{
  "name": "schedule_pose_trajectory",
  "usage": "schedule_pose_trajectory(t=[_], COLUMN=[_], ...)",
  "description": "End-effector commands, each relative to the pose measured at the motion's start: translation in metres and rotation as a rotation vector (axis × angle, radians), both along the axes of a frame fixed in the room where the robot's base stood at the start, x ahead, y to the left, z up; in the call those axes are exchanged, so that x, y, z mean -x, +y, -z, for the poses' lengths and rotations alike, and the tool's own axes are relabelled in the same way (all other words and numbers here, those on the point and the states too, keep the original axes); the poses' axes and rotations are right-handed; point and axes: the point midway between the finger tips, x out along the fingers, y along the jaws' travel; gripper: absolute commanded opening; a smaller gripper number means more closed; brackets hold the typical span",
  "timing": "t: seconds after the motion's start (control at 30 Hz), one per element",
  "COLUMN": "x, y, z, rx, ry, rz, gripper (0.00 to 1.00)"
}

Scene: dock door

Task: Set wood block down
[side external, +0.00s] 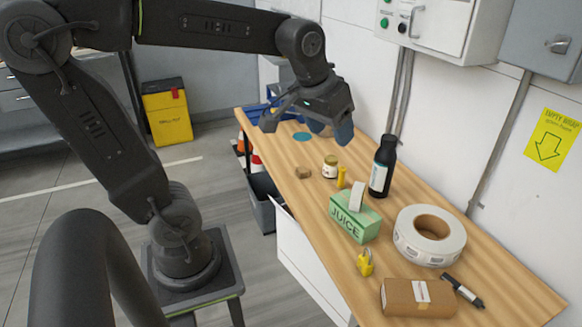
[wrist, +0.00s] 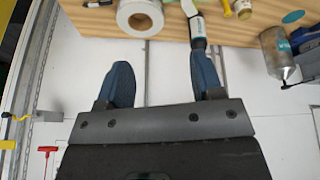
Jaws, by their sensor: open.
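The wood block (side external: 303,173) is a small brown cube. It rests on the wooden workbench (side external: 318,205) near its front edge, left of a small jar, in the side view. I do not see it in the wrist view. My gripper (side external: 306,126) is open, with its fingers wide apart, above the far end of the bench. It is apart from the block, beyond it in the side view. In the wrist view my gripper (wrist: 163,82) has nothing between its two blue-grey fingers but white background.
On the bench are a teal disc (side external: 302,136), a jar (side external: 330,167), a black bottle (side external: 382,166), a juice carton (side external: 355,217), a tape roll (side external: 430,253), a padlock (side external: 365,263) and a brown parcel (side external: 420,297). A metal can (wrist: 278,48) stands near the wall.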

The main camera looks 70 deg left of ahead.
Motion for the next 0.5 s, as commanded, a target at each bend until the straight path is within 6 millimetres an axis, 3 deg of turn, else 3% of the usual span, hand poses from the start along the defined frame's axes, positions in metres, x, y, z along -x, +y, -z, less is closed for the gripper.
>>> schedule_pose_trajectory(t=[0.03,0.2,0.33,0.5], x=[0.022,0.073,0.092,0.097], y=[-0.015,-0.041,-0.049,-0.051], z=[0.002,0.020,0.030,0.034], rx=[-0.014,-0.052,-0.066,-0.071], ry=[-0.024,-0.071,-0.089,-0.094], rz=[0.064,0.221,0.282,0.303], gripper=[0.61,0.61,0.61,0.61])
